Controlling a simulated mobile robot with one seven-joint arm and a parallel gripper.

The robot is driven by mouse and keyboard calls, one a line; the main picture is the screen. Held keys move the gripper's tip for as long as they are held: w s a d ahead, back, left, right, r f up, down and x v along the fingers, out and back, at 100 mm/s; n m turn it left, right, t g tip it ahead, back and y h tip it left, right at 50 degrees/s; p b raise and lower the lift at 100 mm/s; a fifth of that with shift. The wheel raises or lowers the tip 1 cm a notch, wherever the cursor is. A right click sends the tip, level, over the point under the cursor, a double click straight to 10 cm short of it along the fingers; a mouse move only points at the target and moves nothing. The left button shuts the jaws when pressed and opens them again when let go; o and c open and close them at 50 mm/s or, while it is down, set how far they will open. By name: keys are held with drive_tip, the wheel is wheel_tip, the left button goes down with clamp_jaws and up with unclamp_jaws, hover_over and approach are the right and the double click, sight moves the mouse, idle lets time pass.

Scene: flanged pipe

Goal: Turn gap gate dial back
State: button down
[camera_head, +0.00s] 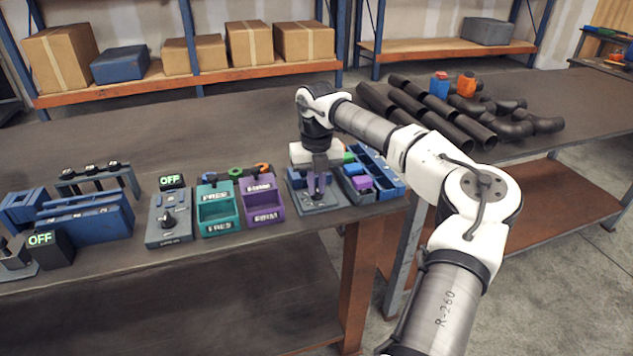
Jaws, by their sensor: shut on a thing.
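My gripper (317,186) points straight down over a small grey unit (322,207) near the front edge of the bench. Its jaws are shut on a small purple part of that unit, which looks like a dial. The fingers hide most of this part, so its angle cannot be read. The unit stands just right of a purple bin. Another grey box with a dark knob (169,220) and a green OFF display (171,181) stands further left, apart from my gripper.
A teal bin (217,222) and the purple bin (263,212) stand left of my gripper. A blue divided tray (391,184) is close on its right. Blue fixtures (112,221) stand at the far left. Dark pipes (440,122) lie on the right bench. The bench behind the bins is clear.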

sight(316, 188)
drive_tip(key=shift+r+n, duration=0.1)
drive_tip(key=shift+n, duration=0.5)
drive_tip(key=c, duration=1.5)
unclamp_jaws()
wheel_tip(316, 188, up, 14)
drive_tip(key=shift+f+b, duration=0.1)
drive_tip(key=shift+b, duration=0.55)
